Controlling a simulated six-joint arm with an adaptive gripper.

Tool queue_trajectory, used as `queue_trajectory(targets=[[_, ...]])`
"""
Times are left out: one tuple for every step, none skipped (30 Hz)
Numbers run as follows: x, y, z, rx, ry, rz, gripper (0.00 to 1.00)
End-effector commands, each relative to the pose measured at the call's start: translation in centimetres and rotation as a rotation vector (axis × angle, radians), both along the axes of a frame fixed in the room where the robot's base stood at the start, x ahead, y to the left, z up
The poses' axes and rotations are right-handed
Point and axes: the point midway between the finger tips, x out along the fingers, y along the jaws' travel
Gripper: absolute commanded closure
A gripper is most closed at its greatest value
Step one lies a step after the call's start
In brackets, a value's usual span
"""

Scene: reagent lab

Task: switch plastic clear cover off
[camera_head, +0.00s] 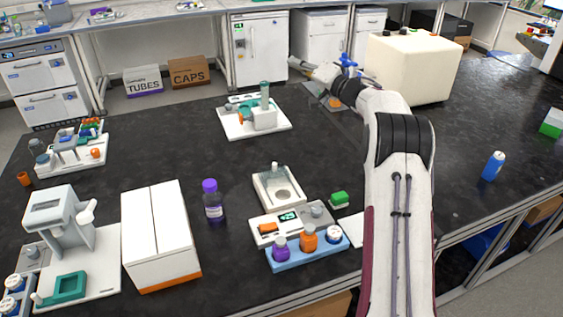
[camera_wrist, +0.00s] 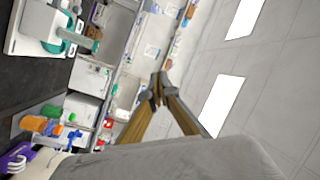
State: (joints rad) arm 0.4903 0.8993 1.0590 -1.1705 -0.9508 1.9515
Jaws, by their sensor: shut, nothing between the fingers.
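My gripper (camera_head: 294,63) is shut and empty at the end of my raised arm, high over the far side of the bench, pointing left. In the wrist view its tan fingers (camera_wrist: 158,88) meet at the tips against the far wall and ceiling. No plastic clear cover can be made out for certain. A white device (camera_head: 292,222) with an orange switch (camera_head: 268,228), a small green display and a grey knob stands at the front middle of the bench, well away from my gripper. Whether a clear cover lies over the switch is too small to tell.
A purple bottle and an orange bottle (camera_head: 308,238) stand in a blue rack before the device. A purple-capped bottle (camera_head: 213,202) and a white box (camera_head: 160,235) stand to its left. A cream block (camera_head: 415,65) stands behind my arm.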

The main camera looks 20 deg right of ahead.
Motion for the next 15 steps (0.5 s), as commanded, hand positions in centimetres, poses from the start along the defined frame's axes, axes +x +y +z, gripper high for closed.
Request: queue_trajectory(targets=[[0.0,-0.2,-1.1,0.016,0.008,0.019,1.0],[0.0,-0.3,-1.5,0.025,0.011,0.032,1.0],[-0.1,-0.4,-2.2,0.038,0.018,0.049,1.0],[-0.1,-0.4,-2.6,0.047,0.021,0.063,1.0],[-0.2,-0.4,-3.2,0.056,0.027,0.076,1.0],[-0.3,-0.4,-3.9,0.069,0.034,0.094,1.0],[-0.4,-0.5,-4.4,0.079,0.039,0.107,1.0],[-0.5,-0.5,-5.0,0.088,0.045,0.121,1.0],[-0.6,-0.5,-5.7,0.1,0.053,0.138,1.0],[-0.7,-0.6,-6.2,0.11,0.059,0.151,1.0],[-0.9,-0.6,-6.7,0.12,0.066,0.163,1.0],[-1.1,-0.6,-7.5,0.132,0.076,0.182,1.0],[-1.2,-0.7,-8.0,0.142,0.082,0.195,1.0],[-1.4,-0.6,-8.6,0.152,0.09,0.209,1.0],[-1.6,-0.7,-9.4,0.164,0.102,0.227,1.0]])
